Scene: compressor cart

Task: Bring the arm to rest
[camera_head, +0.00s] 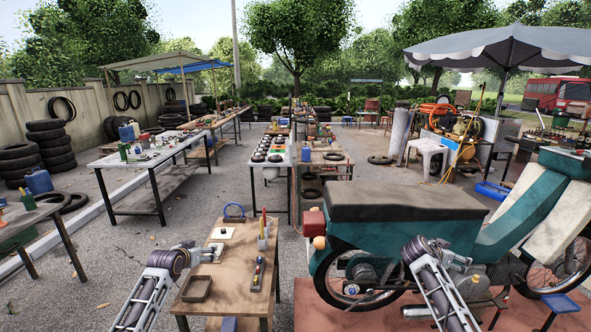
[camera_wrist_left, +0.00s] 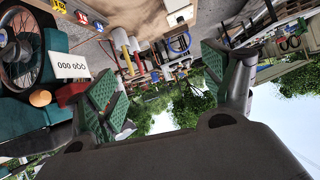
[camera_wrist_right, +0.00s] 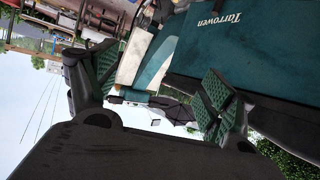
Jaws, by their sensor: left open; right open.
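My left gripper (camera_head: 213,253) is at the left part of the small wooden table, near its edge, in the head view. In the left wrist view its green-padded fingers (camera_wrist_left: 165,95) are spread apart with nothing between them. My right gripper (camera_head: 462,262) is in front of the teal motorbike (camera_head: 500,235), by its engine, in the head view. In the right wrist view its fingers (camera_wrist_right: 160,95) are spread wide and empty, with the bike's teal panel behind them. Whether the right gripper touches the bike cannot be told.
The wooden table (camera_head: 232,276) holds a brown tray (camera_head: 197,289), a cup of tools (camera_head: 263,242) and a small level-like tool (camera_head: 257,274). The motorbike fills the right side close to my right arm. Paved ground lies open left of the table.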

